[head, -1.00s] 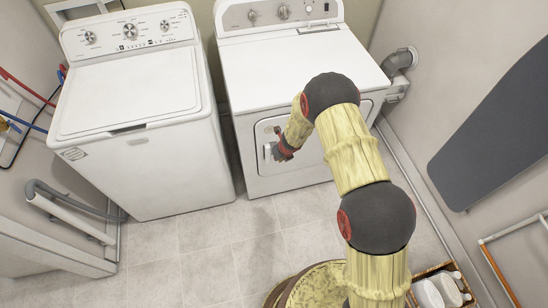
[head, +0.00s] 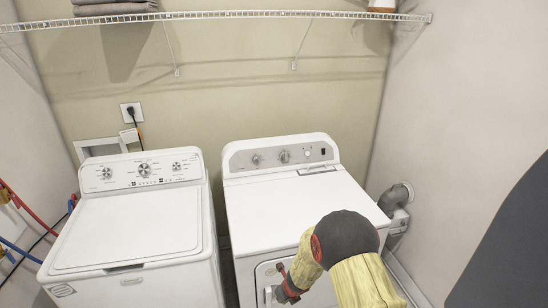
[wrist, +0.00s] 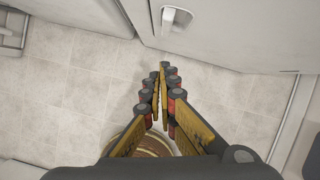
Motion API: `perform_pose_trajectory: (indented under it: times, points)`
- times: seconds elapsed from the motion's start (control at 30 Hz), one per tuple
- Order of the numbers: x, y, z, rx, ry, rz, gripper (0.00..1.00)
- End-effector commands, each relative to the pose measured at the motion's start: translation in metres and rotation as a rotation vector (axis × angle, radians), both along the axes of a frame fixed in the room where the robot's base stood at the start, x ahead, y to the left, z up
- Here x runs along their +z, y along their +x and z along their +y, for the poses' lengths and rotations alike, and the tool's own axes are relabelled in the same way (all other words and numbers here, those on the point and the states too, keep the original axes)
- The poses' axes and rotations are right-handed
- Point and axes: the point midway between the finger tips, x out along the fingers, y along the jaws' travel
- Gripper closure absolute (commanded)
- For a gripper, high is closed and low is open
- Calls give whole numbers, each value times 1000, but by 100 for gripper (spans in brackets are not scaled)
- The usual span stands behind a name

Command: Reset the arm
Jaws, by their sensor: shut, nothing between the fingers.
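My gripper (head: 283,292) is low in the head view, in front of the white front-loading machine (head: 292,207) on the right. In the wrist view its two fingers (wrist: 163,70) are together, with nothing between them. The machine's door handle (wrist: 178,20) shows at the top of the wrist view, apart from the fingertips. In the head view my forearm hides part of the machine's front and top right corner.
A white top-loading washer (head: 130,230) stands left of the machine, lid shut. A wire shelf (head: 225,15) with folded grey towels (head: 115,7) is above. A dark ironing board (head: 510,245) is at right.

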Motion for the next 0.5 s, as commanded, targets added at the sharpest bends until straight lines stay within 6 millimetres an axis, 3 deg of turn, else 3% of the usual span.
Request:
perform_pose_trajectory:
  times: [0.13, 0.3, 0.37, 0.5]
  points:
    - [-1, -11, 14, 220, -16, -10, 100]
    - [-5, -60, 30, 621, -37, 2, 100]
    - [5, -74, 34, 765, -41, -11, 100]
    - [44, -106, 39, 1116, -56, -66, 100]
